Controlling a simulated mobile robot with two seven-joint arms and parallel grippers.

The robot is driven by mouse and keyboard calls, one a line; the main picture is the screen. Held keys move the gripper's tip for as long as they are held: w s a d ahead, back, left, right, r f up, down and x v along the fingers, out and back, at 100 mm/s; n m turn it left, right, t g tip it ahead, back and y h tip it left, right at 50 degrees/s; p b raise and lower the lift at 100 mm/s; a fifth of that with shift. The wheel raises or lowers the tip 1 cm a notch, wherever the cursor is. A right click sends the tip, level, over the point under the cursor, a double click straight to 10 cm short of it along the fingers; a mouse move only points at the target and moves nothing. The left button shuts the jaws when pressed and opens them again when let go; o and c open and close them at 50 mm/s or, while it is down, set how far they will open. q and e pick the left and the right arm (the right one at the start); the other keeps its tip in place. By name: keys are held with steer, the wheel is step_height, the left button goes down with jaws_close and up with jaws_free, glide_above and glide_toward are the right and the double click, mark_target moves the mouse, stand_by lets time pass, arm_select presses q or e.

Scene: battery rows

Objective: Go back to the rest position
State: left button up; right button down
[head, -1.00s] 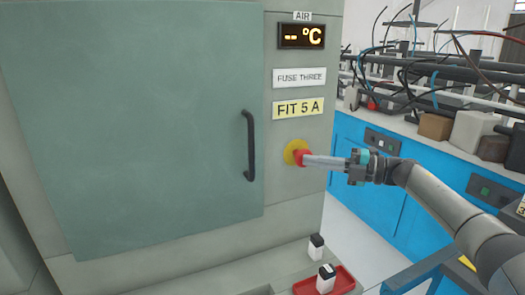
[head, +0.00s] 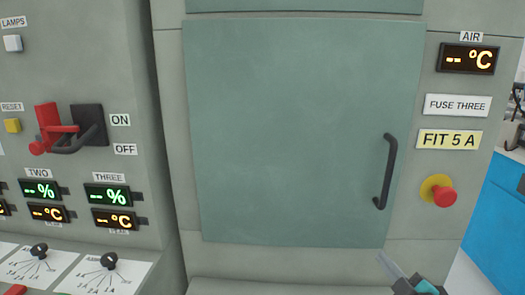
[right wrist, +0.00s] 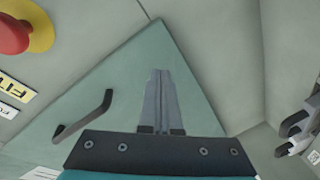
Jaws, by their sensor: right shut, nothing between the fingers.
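My right gripper (head: 384,260) shows at the lower right of the head view, in front of the cabinet's lower front, below the door handle. Its two grey fingers are closed together with nothing between them. In the right wrist view its fingers (right wrist: 160,98) lie side by side and point toward the green door (right wrist: 140,75). The rest of the right arm is mostly out of the head view. My left gripper is in neither view.
The closed green cabinet door (head: 300,130) has a dark handle (head: 386,172). Right of it is a red push button (head: 444,197) on a yellow base. At left stands a panel with a red-handled switch (head: 50,128), displays (head: 107,194) and dials (head: 108,260).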

steer(key=s+a+f+m+g, duration=0.3)
steer(key=s+a+f+g, duration=0.1)
steer(key=s, duration=0.6)
steer(key=s+a+f+m+g+h, duration=0.1)
steer(key=s+a+f+m+g, duration=0.3)
steer(key=s, duration=0.7)
steer(key=s+a+f+m+g, duration=0.2)
steer(key=s+a+f+g, duration=0.25)
steer(key=s, duration=0.55)
step_height(320, 180, down, 21)
steer(key=s+g, duration=0.1)
steer(key=g, duration=0.1)
steer(key=s+d+f+g, duration=0.1)
steer(key=s+d+f, duration=0.3)
steer(key=s+f, duration=1)
steer(key=shift+s+f+h, duration=0.15)
steer(key=shift+s+h, duration=0.25)
steer(key=shift+s, duration=0.15)
steer(key=shift+d, duration=0.1)
